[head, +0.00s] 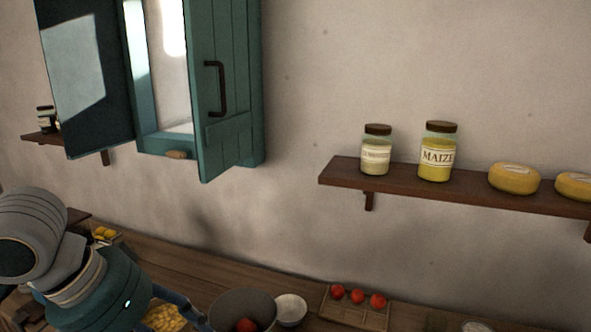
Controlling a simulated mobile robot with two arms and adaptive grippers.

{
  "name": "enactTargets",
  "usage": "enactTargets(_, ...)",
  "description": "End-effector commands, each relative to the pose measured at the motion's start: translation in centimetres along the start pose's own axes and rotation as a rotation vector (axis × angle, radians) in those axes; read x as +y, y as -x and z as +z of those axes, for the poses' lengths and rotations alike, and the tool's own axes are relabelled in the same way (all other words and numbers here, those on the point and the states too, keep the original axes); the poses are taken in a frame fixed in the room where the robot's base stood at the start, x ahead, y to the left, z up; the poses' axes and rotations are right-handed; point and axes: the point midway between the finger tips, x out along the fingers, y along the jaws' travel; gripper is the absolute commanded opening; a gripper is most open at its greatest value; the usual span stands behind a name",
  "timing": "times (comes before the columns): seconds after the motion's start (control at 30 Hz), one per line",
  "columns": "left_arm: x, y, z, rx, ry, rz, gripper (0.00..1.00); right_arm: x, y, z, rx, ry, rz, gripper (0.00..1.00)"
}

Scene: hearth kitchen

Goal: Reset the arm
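My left arm comes in at the lower left, with a grey and teal wrist. Part of my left gripper (183,308) shows as a blue-grey finger reaching down beside a dark bowl (242,301). Its fingertips are cut off or hidden at the bottom edge, so I cannot tell whether it is open or shut. My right arm and gripper are not in view.
A teal wall cabinet (228,95) hangs with its doors open. A shelf (450,184) holds two jars and two cheeses. The counter (195,262) below carries a white cup (290,309) and a tray (350,318) with red tomatoes.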

Motion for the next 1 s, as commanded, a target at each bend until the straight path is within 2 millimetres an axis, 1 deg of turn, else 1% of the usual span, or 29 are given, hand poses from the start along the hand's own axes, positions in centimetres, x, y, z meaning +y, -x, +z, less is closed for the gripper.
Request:
enactTargets(0.03,0.2,-0.6,0.1,-0.002,-0.01,0.005,0.59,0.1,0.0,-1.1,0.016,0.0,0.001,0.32)
enactTargets(0.13,0.4,-1.5,0.0,0.003,-0.03,0.008,0.59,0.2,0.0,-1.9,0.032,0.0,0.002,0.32)
enactTargets(0.37,1.0,-4.2,-0.1,0.016,-0.079,0.02,0.59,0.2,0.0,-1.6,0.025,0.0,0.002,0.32)
enactTargets(0.57,2.0,-7.6,-0.1,0.043,-0.132,0.041,0.59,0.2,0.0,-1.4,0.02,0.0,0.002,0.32)
enactTargets(0.67,2.7,-9.8,0.1,0.064,-0.155,0.056,0.59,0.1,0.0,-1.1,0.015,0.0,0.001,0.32)
enactTargets(0.77,3.6,-12.5,0.7,0.094,-0.172,0.074,0.59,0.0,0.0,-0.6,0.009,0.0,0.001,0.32)
enactTargets(0.9,4.5,-16.4,2.0,0.145,-0.161,0.084,0.59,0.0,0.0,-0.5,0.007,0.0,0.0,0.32)
enactTargets(1.0,4.6,-18.7,3.5,0.172,-0.129,0.071,0.59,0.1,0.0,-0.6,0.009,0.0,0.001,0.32)
